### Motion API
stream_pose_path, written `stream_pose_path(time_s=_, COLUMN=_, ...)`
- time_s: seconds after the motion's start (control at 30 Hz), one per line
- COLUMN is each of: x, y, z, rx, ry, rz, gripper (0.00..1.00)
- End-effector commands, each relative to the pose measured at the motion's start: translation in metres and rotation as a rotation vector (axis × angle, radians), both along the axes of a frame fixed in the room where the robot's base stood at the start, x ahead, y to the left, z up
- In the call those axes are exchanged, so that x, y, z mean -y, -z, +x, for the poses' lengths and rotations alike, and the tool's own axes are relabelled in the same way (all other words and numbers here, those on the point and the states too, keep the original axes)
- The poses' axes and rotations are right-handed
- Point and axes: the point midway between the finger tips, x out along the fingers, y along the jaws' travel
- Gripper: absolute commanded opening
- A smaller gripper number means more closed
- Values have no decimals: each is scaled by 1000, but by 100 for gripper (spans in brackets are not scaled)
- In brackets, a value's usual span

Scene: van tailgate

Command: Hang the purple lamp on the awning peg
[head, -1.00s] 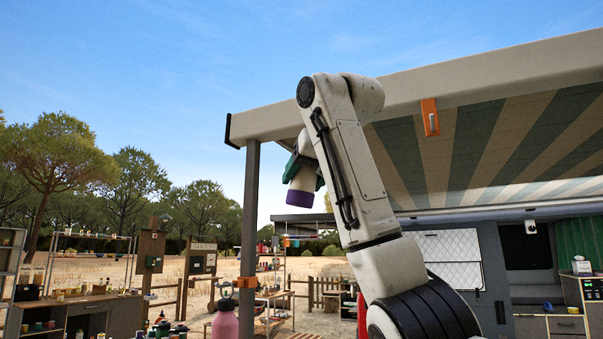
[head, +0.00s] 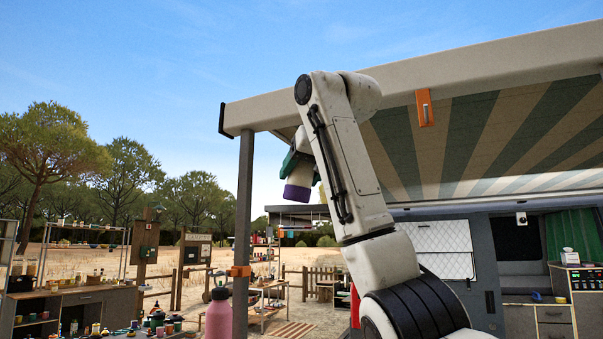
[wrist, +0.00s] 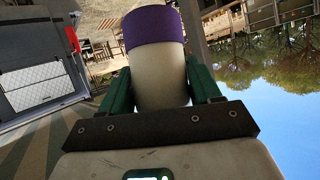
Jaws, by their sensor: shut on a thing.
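The purple lamp (head: 297,193) has a pale body with a purple band at its lower end in the head view. In the wrist view the lamp (wrist: 155,30) fills the space between the green fingers, its purple band pointing away from my gripper. My gripper (wrist: 163,85) is shut on its pale body. In the head view my gripper (head: 296,164) is partly hidden behind my arm, left of the awning's front rail fittings. The awning peg (head: 424,108), an orange plate with a small pale piece, is on the awning rail, right of and above the lamp. The two are apart.
The awning rail (head: 470,70) runs across the upper right above a striped canopy. A dark post (head: 244,200) with an orange bracket (head: 239,271) stands left of the lamp. A pink bottle (head: 219,318) is at the bottom. Open sky lies left of the awning.

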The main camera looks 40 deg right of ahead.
Motion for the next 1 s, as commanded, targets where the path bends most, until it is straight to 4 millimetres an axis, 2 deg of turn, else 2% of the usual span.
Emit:
stream_pose_path(time_s=0.07, x=0, y=-1, z=0, rx=2, ry=0, rz=-1, gripper=24)
stream_pose_path(time_s=0.1, x=0, y=-1, z=0, rx=2, ry=0, rz=-1, gripper=66)
stream_pose_path(time_s=0.37, x=0, y=0, z=0, rx=1, ry=0, rz=0, gripper=91)
stream_pose_path(time_s=0.77, x=-2, y=-2, z=-5, rx=2, ry=-1, rz=0, gripper=92)
stream_pose_path(time_s=0.87, x=-6, y=-7, z=-16, rx=3, ry=0, rz=-1, gripper=92)
stream_pose_path(time_s=1.0, x=-14, y=-18, z=-40, rx=6, ry=0, rz=-3, gripper=92)
